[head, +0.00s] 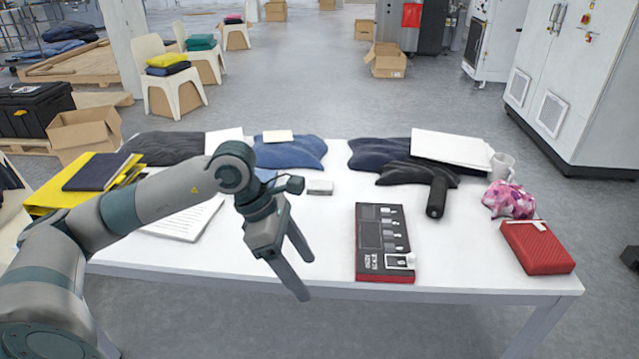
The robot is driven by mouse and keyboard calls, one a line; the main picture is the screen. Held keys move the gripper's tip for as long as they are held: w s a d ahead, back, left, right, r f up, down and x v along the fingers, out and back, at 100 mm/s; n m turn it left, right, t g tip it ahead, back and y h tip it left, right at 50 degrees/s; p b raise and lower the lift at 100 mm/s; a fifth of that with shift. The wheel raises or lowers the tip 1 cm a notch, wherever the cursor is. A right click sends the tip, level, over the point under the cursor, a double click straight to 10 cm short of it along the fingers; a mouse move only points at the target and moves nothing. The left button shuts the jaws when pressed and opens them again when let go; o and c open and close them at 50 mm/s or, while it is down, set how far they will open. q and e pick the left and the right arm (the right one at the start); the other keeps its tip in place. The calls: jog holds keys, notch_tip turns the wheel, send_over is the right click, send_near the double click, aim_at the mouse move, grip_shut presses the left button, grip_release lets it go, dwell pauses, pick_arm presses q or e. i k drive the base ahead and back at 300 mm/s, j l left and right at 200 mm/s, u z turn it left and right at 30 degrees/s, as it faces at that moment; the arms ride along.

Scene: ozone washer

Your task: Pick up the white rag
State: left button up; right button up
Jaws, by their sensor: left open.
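No plainly recognisable white rag shows. Several flat white pieces lie on the white table (470,262): a white sheet (452,149) over dark cloth at the back right, a white piece (223,140) at the back left, and printed paper (185,222) partly behind my left arm. I cannot tell whether any is the rag. A crumpled pink-and-white cloth (508,199) lies at the right. My left gripper (305,276) is open and empty, pointing down at the table's front edge, left of a black-and-red device. My right gripper is not in view.
The device (383,243), a red box (538,247), a white mug (502,166) and a black handheld object (437,196) stand on the table.

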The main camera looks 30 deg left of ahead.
aim_at(314, 186)
jog(key=i+j, duration=1.4)
